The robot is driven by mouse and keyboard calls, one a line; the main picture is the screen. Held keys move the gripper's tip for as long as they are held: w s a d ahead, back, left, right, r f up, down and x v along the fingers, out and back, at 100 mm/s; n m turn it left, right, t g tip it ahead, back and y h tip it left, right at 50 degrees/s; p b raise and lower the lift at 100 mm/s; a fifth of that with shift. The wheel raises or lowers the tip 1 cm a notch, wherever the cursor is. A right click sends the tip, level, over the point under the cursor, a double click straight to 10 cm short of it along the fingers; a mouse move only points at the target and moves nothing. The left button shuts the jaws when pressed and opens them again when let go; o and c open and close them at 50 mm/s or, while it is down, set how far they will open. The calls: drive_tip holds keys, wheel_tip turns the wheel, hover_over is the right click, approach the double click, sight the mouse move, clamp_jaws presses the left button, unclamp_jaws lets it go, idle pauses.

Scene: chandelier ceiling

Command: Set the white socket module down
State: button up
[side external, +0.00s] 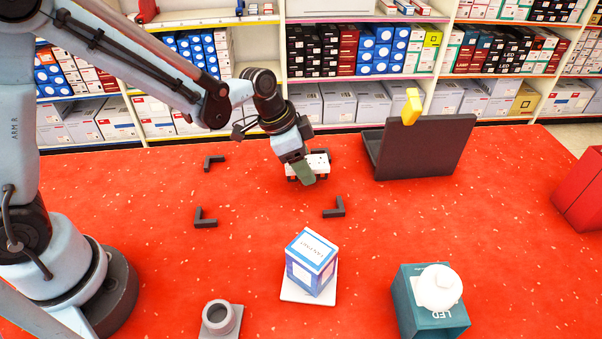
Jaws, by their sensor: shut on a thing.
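The white socket module (319,162) is a small white block with dark holes on its face. My gripper (306,172) is shut on it, with a greenish finger in front of the module's lower part. The module is over the red table, near the far right of several black corner brackets, one of which is the near right bracket (335,208). A dark bracket shows partly behind the module. I cannot tell whether the module touches the table or hangs just above it.
A black stand (425,148) with a yellow piece (411,106) is to the right. A blue-white box (312,262) on a white plate, a grey ring holder (219,318), a teal box (418,318) with a white bulb (438,288) and a red box (584,195) stand around. The bracketed area's middle is clear.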

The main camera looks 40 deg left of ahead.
drive_tip(key=shift+f, duration=0.95)
drive_tip(key=shift+f, duration=0.2)
drive_tip(key=o, duration=1)
drive_tip(key=shift+o, duration=0.2)
drive_tip(key=shift+r, duration=0.1)
drive_tip(key=v, duration=1.1)
drive_tip(key=s+a+r+n+t+y, duration=0.3)
drive_tip(key=s+a+n+t, duration=0.1)
drive_tip(key=s+a+n, duration=0.3)
drive_tip(key=shift+s+n, duration=1)
drive_tip(key=shift+s, duration=0.9)
